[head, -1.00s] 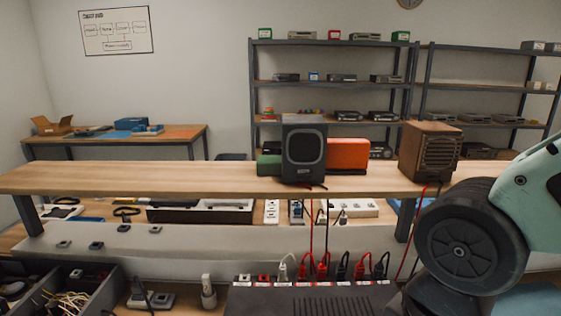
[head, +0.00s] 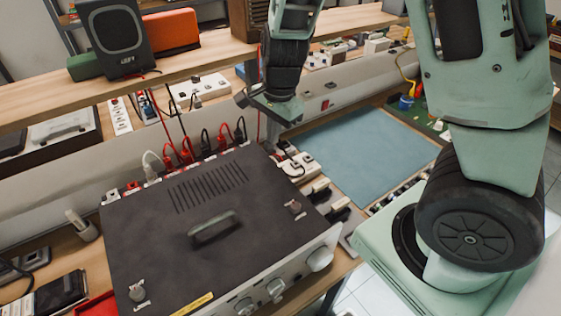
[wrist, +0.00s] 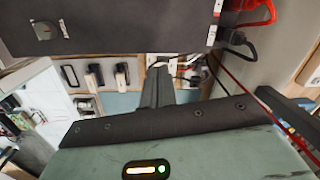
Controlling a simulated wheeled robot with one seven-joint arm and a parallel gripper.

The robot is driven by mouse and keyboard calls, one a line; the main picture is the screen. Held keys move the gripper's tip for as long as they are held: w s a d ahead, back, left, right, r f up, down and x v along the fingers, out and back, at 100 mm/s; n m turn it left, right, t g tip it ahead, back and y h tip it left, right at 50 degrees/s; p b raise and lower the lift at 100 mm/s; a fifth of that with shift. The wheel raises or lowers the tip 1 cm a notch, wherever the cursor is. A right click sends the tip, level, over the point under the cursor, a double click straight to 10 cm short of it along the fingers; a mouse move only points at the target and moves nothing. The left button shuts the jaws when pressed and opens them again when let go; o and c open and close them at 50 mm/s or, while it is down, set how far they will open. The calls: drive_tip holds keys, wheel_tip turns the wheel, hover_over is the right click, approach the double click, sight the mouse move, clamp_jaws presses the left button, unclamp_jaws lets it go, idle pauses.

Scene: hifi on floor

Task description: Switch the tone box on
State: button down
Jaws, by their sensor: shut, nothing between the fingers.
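A large dark box (head: 190,215) with a top handle, vents and front knobs stands on the bench; no readable label tells me whether it is the tone box. Its back edge holds white, red and black plugs. It also shows in the wrist view (wrist: 110,25), with a small round knob or switch on its top. My gripper (head: 270,105) hangs behind and to the right of the box's back right corner, apart from it. In the wrist view my gripper (wrist: 156,88) is shut and empty. The box's front is seen only at a steep angle.
A dark speaker (head: 115,38) and an orange box (head: 171,31) stand on the raised shelf. A power strip (head: 297,167) lies right of the dark box, near a blue mat (head: 365,150) with free room. Red and black cables hang behind the box.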

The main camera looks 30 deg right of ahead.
drive_tip(key=d+m, duration=0.1)
drive_tip(key=w+d+f+m, duration=0.1)
drive_tip(key=d, duration=0.1)
drive_tip(key=w+d+m, duration=0.1)
drive_tip(key=shift+d+f+h, duration=0.15)
drive_tip(key=shift+d+h, duration=0.1)
drive_tip(key=shift+h, duration=0.15)
drive_tip(key=f, duration=0.4)
drive_tip(key=w+f, duration=0.1)
drive_tip(key=f, duration=0.7)
drive_tip(key=shift+w+f+b, duration=0.15)
drive_tip(key=shift+b, duration=0.15)
drive_tip(key=shift+w+f, duration=0.15)
drive_tip(key=shift+f, duration=0.65)
drive_tip(key=shift+p, duration=0.4)
